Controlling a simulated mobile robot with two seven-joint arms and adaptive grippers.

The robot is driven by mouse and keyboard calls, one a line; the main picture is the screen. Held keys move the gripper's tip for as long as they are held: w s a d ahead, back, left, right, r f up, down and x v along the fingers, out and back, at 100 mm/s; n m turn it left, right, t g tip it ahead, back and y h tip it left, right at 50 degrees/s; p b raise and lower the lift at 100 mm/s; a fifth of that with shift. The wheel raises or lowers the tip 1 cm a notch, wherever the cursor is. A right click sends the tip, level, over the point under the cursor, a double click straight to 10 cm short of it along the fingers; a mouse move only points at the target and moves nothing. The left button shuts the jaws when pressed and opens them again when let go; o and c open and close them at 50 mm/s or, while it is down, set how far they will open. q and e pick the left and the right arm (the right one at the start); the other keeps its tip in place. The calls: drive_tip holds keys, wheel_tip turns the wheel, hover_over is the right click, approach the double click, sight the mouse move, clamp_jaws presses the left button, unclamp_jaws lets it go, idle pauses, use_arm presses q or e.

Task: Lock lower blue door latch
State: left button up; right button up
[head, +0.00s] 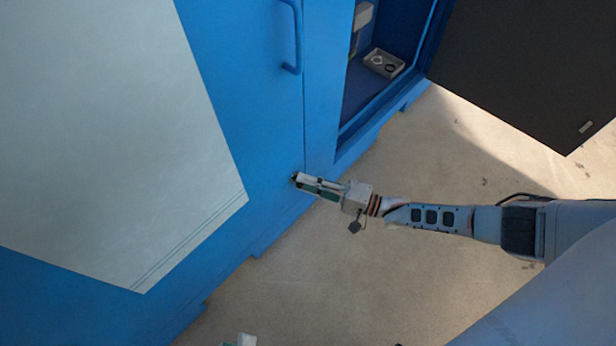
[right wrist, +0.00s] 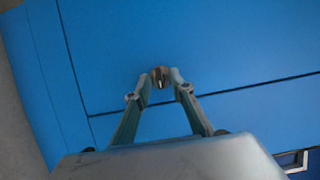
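The blue door (head: 240,110) fills the left and middle of the head view, with a dark seam along its right edge. The lower latch (right wrist: 160,76) is a small brownish metal knob beside the door seam in the right wrist view. My right gripper (head: 296,178) reaches the door's lower right edge and hides the latch in the head view. In the right wrist view, the right gripper's fingertips (right wrist: 160,80) are closed around the knob, one on each side. A small white and green piece at the bottom edge looks like my left gripper (head: 240,341); its fingers are mostly cut off.
A blue handle (head: 297,40) is higher on the door. To the right is an open blue compartment with a small tray (head: 384,63). A dark panel (head: 530,70) stands at the upper right, and a pale panel (head: 100,130) covers the left. The concrete floor (head: 320,290) is clear.

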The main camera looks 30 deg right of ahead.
drive_tip(key=v, duration=1.2)
idle(0.5)
